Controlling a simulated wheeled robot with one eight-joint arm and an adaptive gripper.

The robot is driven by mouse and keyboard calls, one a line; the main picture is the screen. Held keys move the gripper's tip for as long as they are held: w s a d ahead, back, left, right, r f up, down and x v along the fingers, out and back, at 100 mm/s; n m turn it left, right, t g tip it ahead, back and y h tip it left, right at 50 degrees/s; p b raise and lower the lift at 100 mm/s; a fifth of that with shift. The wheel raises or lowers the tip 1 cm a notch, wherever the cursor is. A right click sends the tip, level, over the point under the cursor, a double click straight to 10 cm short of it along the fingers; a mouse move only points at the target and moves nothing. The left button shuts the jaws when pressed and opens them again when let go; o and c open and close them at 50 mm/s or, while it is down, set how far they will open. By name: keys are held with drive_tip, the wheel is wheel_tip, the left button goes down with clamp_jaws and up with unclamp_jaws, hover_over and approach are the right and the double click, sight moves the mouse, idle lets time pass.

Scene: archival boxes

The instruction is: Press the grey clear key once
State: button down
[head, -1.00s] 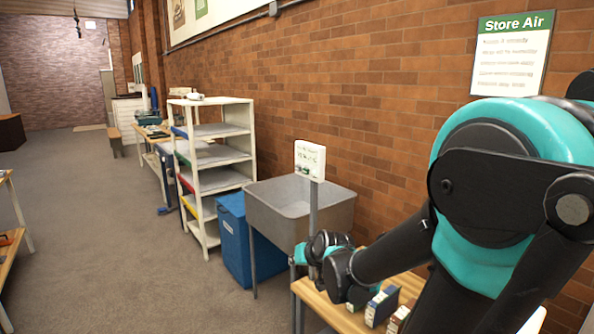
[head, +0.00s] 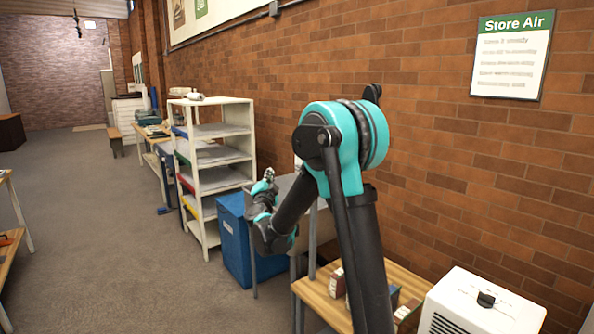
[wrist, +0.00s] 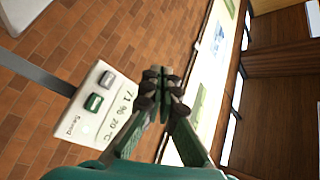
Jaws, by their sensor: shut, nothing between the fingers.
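The white panel (wrist: 108,128) shows tilted in the wrist view, with a printed or displayed reading and a word like "Saved". It carries a grey key (wrist: 106,79) and a green key (wrist: 93,102). My gripper (wrist: 160,73) is shut and empty, to the right of the panel in the picture and apart from the grey key. In the head view my gripper (head: 267,177) is raised near the panel, left of its post. My arm hides nearly all of the panel there, and its keys cannot be seen.
A wooden table (head: 318,291) holds several small boxes. A white case (head: 482,306) with a black knob is at lower right. Open floor lies left.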

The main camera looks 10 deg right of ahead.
drive_tip(key=shift+w+d+f+m+g+h, duration=0.2)
drive_tip(key=shift+f+m+h, duration=0.1)
drive_tip(key=shift+m+h, duration=0.3)
drive_tip(key=shift+w+d+f+m+g+h, duration=0.1)
drive_tip(key=shift+w+f+m+h, duration=0.15)
drive_tip(key=shift+m+h, duration=0.3)
drive_tip(key=shift+d, duration=0.1)
drive_tip(key=w+d, duration=0.4)
drive_tip(key=d, duration=0.3)
drive_tip(key=shift+w+d, duration=0.15)
drive_tip(key=shift+d, duration=0.05)
drive_tip(key=shift+w+d, duration=0.1)
idle(0.8)
drive_tip(key=shift+w+d, duration=0.15)
drive_tip(key=shift+d, duration=0.1)
drive_tip(key=shift+w+d, duration=0.2)
drive_tip(key=shift+d, duration=0.2)
idle(0.8)
drive_tip(key=shift+a, duration=0.15)
drive_tip(key=shift+s+a, duration=0.45)
drive_tip(key=shift+a, duration=0.15)
